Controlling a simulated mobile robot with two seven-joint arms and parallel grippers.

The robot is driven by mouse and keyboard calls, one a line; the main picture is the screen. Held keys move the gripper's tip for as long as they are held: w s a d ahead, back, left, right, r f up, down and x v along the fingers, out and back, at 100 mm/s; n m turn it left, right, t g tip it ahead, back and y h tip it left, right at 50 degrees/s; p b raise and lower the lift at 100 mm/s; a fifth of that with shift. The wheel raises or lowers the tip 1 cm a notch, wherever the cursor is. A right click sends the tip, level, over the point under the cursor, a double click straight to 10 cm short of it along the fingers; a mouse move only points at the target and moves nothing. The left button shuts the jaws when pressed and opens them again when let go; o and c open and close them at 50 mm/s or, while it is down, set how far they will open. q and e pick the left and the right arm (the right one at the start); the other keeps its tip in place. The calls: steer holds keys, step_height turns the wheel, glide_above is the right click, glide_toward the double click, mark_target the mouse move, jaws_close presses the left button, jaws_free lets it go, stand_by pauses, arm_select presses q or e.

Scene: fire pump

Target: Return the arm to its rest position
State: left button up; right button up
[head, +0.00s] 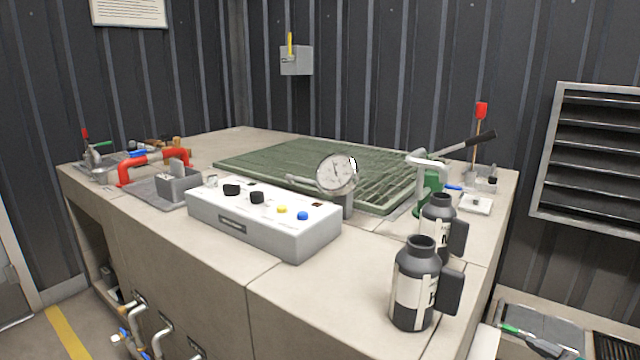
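Neither of my grippers shows in the head view, and no arm can be made out with certainty. A light-coloured piece at the bottom edge, right of the front bottle, is too cut off to identify. The workbench (330,280) ahead carries a grey control box (262,228) with black knobs and a yellow and a blue button. A round pressure gauge (337,174) stands behind the box.
Two dark bottles with handles, one in front (415,285) and one behind (438,215), stand near the bench's right edge. A green grated panel (300,160) covers the back. A red pipe (150,162) is at left. The front middle of the bench top is clear.

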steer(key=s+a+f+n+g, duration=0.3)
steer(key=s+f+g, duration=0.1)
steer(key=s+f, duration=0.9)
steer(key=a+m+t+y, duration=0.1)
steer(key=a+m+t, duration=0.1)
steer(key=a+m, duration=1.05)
arm_select(q)
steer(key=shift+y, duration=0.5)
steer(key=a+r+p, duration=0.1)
steer(key=p, duration=0.2)
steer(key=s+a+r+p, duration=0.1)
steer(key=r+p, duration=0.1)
steer(key=p, duration=0.1)
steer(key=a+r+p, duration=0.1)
steer(key=p, duration=0.2)
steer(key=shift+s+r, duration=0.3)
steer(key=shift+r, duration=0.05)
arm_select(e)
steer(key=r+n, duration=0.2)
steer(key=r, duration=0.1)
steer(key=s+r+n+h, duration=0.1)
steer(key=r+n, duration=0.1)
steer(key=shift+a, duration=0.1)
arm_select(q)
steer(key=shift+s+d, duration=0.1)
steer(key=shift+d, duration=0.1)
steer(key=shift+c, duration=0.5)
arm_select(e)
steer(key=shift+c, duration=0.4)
